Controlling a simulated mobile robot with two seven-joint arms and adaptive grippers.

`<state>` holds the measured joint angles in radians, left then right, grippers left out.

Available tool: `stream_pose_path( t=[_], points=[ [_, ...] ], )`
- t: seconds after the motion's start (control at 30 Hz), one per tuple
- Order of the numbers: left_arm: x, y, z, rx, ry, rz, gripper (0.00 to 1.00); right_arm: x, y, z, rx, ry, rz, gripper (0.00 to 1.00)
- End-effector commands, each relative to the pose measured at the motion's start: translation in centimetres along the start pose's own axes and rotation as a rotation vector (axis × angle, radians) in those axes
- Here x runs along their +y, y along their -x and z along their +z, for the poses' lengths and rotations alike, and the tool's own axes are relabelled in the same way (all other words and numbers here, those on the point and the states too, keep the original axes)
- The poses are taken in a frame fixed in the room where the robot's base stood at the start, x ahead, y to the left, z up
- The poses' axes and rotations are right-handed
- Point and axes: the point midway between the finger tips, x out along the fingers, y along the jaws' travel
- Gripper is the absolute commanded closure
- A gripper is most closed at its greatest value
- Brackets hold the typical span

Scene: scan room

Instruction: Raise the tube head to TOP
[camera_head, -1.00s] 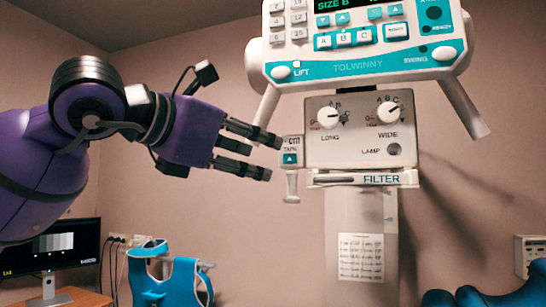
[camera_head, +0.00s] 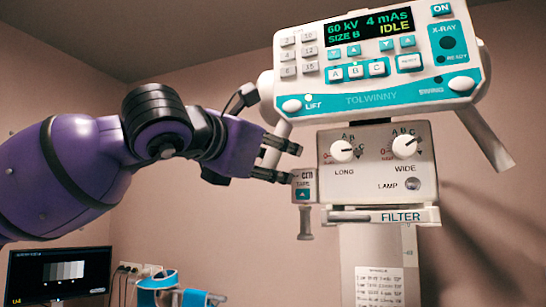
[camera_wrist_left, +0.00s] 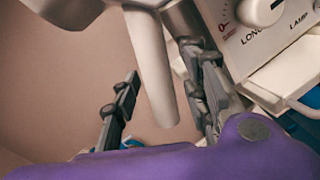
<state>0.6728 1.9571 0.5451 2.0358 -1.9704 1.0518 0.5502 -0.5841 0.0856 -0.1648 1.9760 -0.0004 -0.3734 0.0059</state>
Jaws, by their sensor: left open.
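The tube head (camera_head: 385,65) is a white and teal control box with a screen reading 60 kV, 4 mAs, SIZE B, IDLE. A LIFT knob (camera_head: 292,105) is at its lower left. A pale handle hangs at its left side, and a matching right handle (camera_head: 487,138) at its right. My left gripper (camera_head: 285,163) is open at the left handle. In the left wrist view, the pale handle bar (camera_wrist_left: 152,70) runs down between the parted fingers. I cannot tell whether either finger touches it. My right gripper is out of view.
Below the box are a collimator (camera_head: 375,160) with LONG and WIDE dials, a FILTER slot (camera_head: 400,217) and a small tape unit (camera_head: 304,187) close under my left fingers. A monitor (camera_head: 57,278) and blue supports (camera_head: 170,288) stand low at the left.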

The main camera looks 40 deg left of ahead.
Motion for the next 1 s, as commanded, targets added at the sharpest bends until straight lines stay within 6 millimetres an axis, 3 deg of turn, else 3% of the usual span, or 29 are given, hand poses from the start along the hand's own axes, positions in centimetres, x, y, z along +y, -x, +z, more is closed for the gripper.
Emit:
stream_pose_path(
  t=[0.13,0.43,0.77,1.0],
  points=[
    [0.0,0.0,0.0,0.0,0.0,0.0,0.6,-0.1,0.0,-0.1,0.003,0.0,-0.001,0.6],
    [0.0,0.0,0.0,0.0,0.001,-0.001,1.0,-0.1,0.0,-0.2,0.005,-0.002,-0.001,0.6],
    [0.2,0.0,0.5,0.0,0.001,0.001,1.0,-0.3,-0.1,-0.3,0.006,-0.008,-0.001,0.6],
    [2.2,0.2,4.7,-0.005,0.0,0.007,1.0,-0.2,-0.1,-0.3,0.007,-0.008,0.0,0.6]
  ],
)
